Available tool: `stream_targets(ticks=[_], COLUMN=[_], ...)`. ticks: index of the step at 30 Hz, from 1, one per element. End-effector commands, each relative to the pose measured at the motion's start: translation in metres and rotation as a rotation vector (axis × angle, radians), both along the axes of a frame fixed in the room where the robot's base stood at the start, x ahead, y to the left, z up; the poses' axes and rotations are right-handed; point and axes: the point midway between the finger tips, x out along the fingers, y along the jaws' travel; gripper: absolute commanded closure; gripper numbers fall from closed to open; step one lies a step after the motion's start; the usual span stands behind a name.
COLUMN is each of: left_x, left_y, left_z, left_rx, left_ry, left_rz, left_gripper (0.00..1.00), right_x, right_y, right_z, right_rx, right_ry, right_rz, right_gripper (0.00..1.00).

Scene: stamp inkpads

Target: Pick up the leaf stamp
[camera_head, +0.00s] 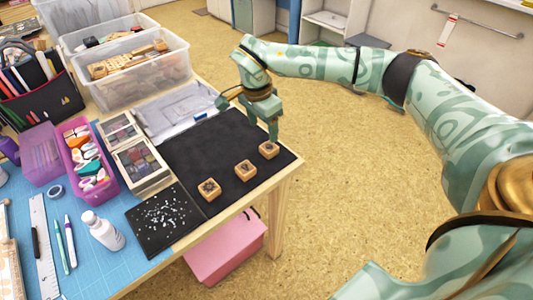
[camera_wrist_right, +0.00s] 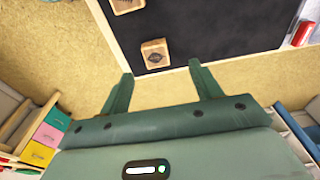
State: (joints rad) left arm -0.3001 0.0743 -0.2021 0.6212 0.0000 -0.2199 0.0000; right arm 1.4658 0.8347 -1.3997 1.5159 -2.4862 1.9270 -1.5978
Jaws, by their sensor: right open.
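Three small wooden stamp blocks sit on a black mat (camera_head: 190,150) at the table's right side. The block nearest the right edge (camera_head: 268,149) has a dark mark that looks like a leaf in the wrist view (camera_wrist_right: 154,54). The other two are a middle block (camera_head: 246,170) and a front-left block (camera_head: 209,189), whose mark looks round. My right gripper (camera_head: 262,125) is open and empty, above the mat's far right edge near the right-hand block. In the wrist view its fingertips (camera_wrist_right: 160,69) frame the space just below that block. My left gripper is not in view.
A dark speckled sheet (camera_head: 165,218), a white bottle (camera_head: 102,231), inkpad boxes (camera_head: 139,164) and a pink tray (camera_head: 110,186) crowd the left. Clear bins (camera_head: 135,88) stand behind. The table's right edge borders open floor; a pink box (camera_head: 225,252) is below.

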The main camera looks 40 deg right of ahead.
Motion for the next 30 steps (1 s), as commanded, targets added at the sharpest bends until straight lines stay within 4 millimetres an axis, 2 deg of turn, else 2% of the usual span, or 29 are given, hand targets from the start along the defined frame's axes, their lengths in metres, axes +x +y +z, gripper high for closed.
stream_targets(ticks=[1, 3, 11, 18, 26, 29, 30], left_x=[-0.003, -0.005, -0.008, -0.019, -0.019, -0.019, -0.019], left_y=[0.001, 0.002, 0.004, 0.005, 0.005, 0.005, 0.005], left_z=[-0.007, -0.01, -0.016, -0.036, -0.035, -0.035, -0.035], left_rx=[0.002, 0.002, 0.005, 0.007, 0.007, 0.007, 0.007], left_ry=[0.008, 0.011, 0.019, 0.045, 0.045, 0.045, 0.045], left_rz=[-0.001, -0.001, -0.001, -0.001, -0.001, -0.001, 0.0], left_gripper=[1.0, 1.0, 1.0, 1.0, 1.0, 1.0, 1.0], right_x=[0.0, 0.0, -0.002, -0.008, -0.007, -0.007, -0.007], right_y=[-0.001, -0.002, -0.006, -0.013, -0.014, -0.014, -0.014], right_z=[-0.015, -0.024, -0.041, -0.081, -0.081, -0.081, -0.081], right_rx=[0.002, 0.002, 0.001, 0.001, -0.001, 0.0, 0.0], right_ry=[0.005, 0.003, 0.001, 0.005, -0.002, -0.002, -0.002], right_rz=[-0.001, 0.001, 0.002, 0.002, 0.003, 0.003, 0.003], right_gripper=[0.36, 0.36, 0.36, 0.36, 0.36, 0.61, 0.72])
